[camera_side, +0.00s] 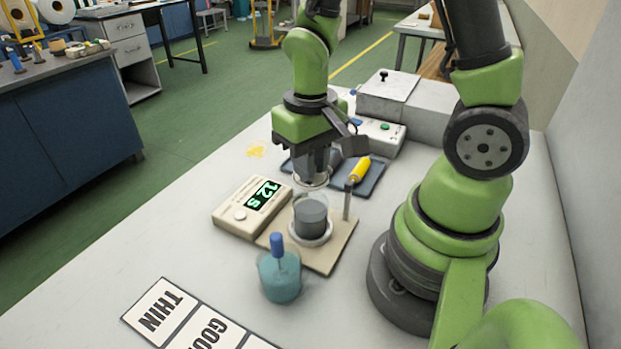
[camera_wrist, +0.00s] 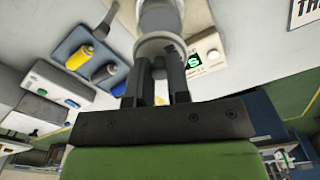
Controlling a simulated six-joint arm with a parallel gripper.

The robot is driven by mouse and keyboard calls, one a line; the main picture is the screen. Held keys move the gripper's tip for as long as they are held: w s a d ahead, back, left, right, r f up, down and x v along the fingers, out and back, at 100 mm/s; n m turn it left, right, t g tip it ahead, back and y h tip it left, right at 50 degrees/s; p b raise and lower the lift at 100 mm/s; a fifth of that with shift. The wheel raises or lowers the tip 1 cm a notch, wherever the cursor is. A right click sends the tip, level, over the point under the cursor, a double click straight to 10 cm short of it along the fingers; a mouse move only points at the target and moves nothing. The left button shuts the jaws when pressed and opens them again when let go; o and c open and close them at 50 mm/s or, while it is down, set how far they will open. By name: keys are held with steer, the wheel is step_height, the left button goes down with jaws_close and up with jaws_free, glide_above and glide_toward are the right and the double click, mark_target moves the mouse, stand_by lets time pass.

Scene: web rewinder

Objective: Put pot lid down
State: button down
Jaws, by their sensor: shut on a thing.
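The pot (camera_side: 311,216) is a dark grey cup on a pale round base, on a tan board (camera_side: 335,248). My gripper (camera_side: 317,166) points down above the pot and is shut on the pot lid (camera_side: 313,182), a clear round disc. The lid appears a little above the pot's rim and apart from it. In the wrist view my gripper (camera_wrist: 161,62) has its fingers at the pale lid (camera_wrist: 158,43), with the clear pot wall (camera_wrist: 160,14) beyond. The fingers hide the lid's knob.
A timer (camera_side: 252,206) reading 12 s stands left of the pot. A teal beaker (camera_side: 280,283) with a blue-topped stick is in front.

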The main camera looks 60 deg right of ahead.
step_height(320, 180, up, 5)
steer(key=shift+r, duration=0.1)
steer(key=shift+w+a, duration=0.2)
steer(key=shift+w, duration=0.1)
steer(key=w+a+f, duration=0.3)
steer(key=w+a, duration=0.2)
glide_above(228, 265)
step_height(228, 265, down, 10)
steer(key=shift+r, duration=0.2)
steer(key=shift+f, duration=2.4)
steer(key=shift+f, duration=0.1)
steer(key=c, duration=1.1)
jaws_free()
